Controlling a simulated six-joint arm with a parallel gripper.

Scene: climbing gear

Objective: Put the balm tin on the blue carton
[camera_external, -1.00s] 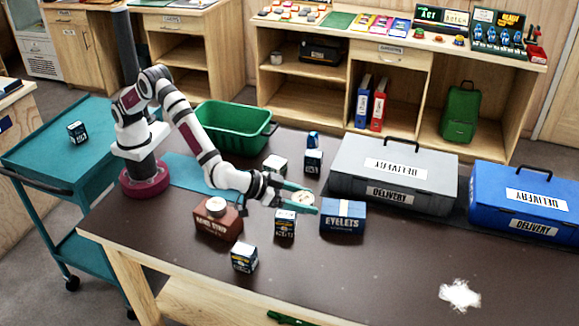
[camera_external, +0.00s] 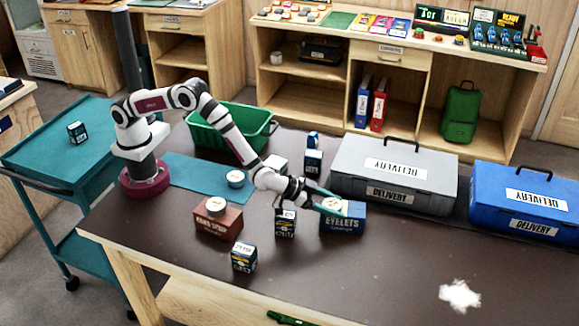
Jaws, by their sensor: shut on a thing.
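The balm tin (camera_external: 332,204), round with a pale top, is between the green fingers of my gripper (camera_external: 332,205), which is shut on it. The tin is over the top of the blue carton (camera_external: 342,222) marked EYELETS. I cannot tell whether it touches the carton or is slightly above it. My fingers and the tin hide part of the carton's top. The carton stands on the dark table.
A brown carton (camera_external: 218,222) bears a round pale tin (camera_external: 215,204). Another round tin (camera_external: 235,178) sits on the blue mat (camera_external: 200,174). Small dark boxes (camera_external: 285,223) stand nearby. The grey case (camera_external: 393,175) is behind the blue carton; the front right table is mostly clear.

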